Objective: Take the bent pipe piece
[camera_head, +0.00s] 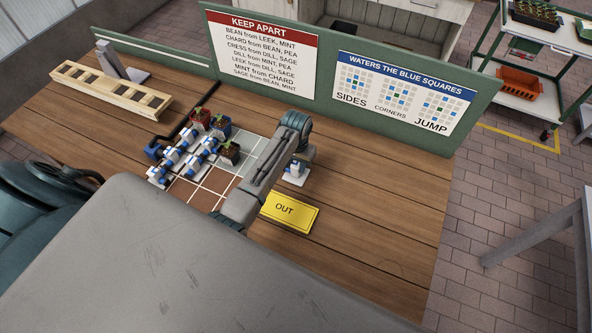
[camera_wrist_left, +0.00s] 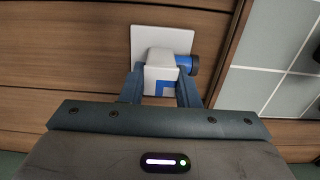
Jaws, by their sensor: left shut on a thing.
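The bent pipe piece (camera_head: 293,172) is a white block on a square white plate, on the wooden table to the right of the planting grid. In the left wrist view, the piece (camera_wrist_left: 160,57) shows a blue L-shaped mark on its near face and a blue stub with a dark end pointing right. My left gripper (camera_wrist_left: 160,82) is shut on the block, one finger on each side. In the head view, my left wrist hides part of the gripper and grid. Whether the plate touches the table is unclear. My right gripper is not in view.
The grid (camera_head: 212,181) holds several white-and-blue pieces and potted seedlings (camera_head: 221,125). A yellow OUT plate (camera_head: 289,213) lies just in front of the piece. A wooden rack (camera_head: 110,90) stands far left. Signs (camera_head: 262,52) line the back edge. The table's right side is clear.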

